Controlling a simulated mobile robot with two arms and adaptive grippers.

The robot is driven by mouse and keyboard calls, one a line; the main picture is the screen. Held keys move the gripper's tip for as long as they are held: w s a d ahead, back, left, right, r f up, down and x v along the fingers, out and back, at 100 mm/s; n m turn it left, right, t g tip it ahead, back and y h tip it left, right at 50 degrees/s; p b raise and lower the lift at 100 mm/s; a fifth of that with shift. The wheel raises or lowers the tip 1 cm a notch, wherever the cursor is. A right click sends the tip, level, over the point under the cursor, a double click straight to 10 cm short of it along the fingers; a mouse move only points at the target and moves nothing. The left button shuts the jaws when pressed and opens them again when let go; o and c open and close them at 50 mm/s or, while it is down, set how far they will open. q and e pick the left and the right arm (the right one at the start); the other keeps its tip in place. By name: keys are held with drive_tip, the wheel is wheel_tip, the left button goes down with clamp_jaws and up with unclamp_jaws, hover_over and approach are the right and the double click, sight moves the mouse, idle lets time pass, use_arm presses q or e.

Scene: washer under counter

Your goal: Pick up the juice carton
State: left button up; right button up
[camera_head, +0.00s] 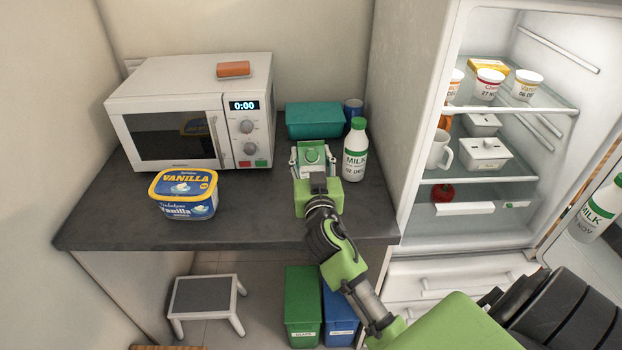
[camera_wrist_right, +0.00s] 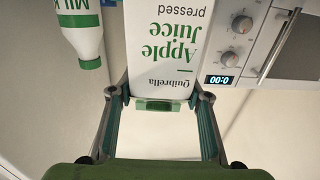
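The juice carton (camera_head: 313,170) is white and green and stands on the dark counter, left of the milk bottle. In the right wrist view the carton (camera_wrist_right: 165,45) appears upside down with "Apple Juice" on its face and a green cap toward my palm. My right gripper (camera_head: 312,162) is at the carton's upper part. In the wrist view the right gripper's (camera_wrist_right: 160,92) fingers are wide apart, one on each side of the carton's top. I cannot tell whether the fingertips touch it. My left gripper is not in view.
A milk bottle (camera_head: 355,150) stands close to the carton's right. A teal container (camera_head: 313,120) and blue cup (camera_head: 353,108) are behind. A microwave (camera_head: 190,110) and vanilla tub (camera_head: 184,194) are to the left. An open fridge (camera_head: 490,150) stands at the right.

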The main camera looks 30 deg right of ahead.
clamp_jaws()
drive_tip(key=shift+r, duration=0.15)
drive_tip(key=shift+r, duration=0.1)
